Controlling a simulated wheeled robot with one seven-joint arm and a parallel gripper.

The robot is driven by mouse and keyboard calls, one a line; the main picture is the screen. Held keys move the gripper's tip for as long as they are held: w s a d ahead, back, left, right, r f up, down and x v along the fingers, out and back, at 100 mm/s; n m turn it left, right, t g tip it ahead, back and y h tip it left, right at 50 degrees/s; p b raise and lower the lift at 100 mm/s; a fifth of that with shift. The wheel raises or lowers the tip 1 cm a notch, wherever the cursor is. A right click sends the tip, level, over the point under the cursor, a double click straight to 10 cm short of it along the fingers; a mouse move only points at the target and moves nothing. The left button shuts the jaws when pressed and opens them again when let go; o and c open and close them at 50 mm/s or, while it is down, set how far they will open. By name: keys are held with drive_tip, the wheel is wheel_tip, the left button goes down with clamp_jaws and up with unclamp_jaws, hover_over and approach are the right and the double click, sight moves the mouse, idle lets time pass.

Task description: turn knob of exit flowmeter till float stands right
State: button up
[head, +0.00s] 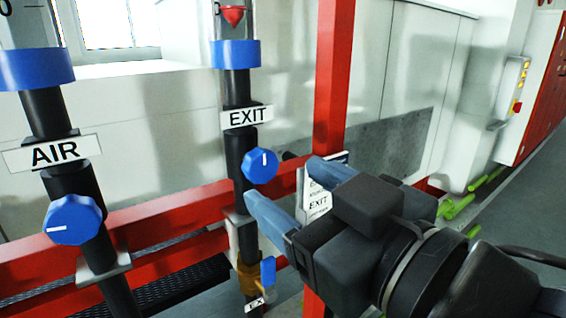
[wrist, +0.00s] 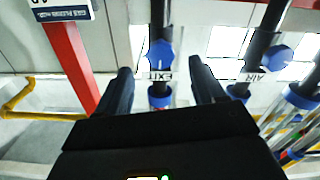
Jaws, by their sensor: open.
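In the wrist view the exit knob (wrist: 160,53) appears between and beyond the fingertips (wrist: 160,70).
The AIR flowmeter with its own blue knob (head: 74,219) stands to the left. A red post (head: 333,75) rises just right of the exit pipe. A white tag (head: 318,196) hangs behind my fingers. A small blue valve handle (head: 268,270) sits below.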

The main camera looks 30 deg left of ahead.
sight(264, 171)
drive_tip(key=p+x, duration=0.1)
drive_tip(key=x, duration=0.5)
drive_tip(key=shift+w+a, duration=0.1)
drive_tip(key=shift+a, duration=0.15)
drive_tip(key=shift+c, duration=0.2)
drive_tip(key=c, duration=1)
drive_tip(key=shift+n, duration=0.3)
